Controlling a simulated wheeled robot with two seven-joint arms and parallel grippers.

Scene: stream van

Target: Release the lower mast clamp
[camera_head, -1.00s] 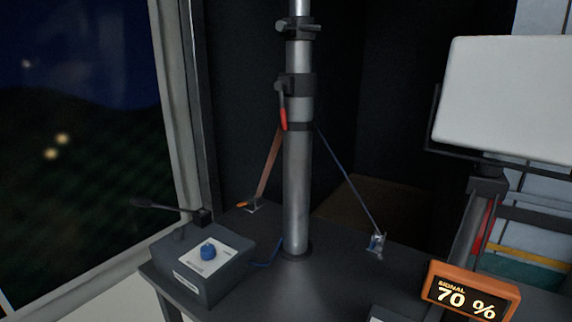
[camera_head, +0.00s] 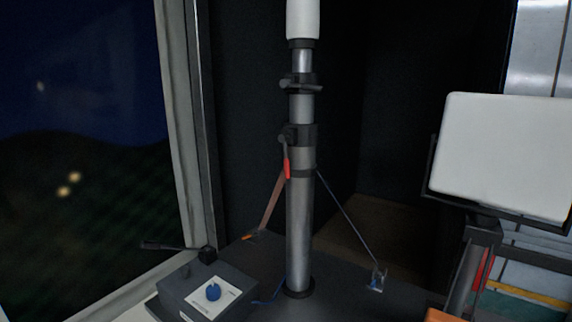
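The grey telescoping mast (camera_head: 299,235) stands upright on a dark table. The lower mast clamp (camera_head: 303,135) is a black collar around the mast. Its red-tipped lever (camera_head: 287,168) hangs down along the left side of the mast. A second black clamp (camera_head: 302,84) sits higher up on a thinner section, with a knob or handle across it. Neither of my grippers is in view, and nothing touches the lower clamp or its lever.
A white panel (camera_head: 503,155) stands at right.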

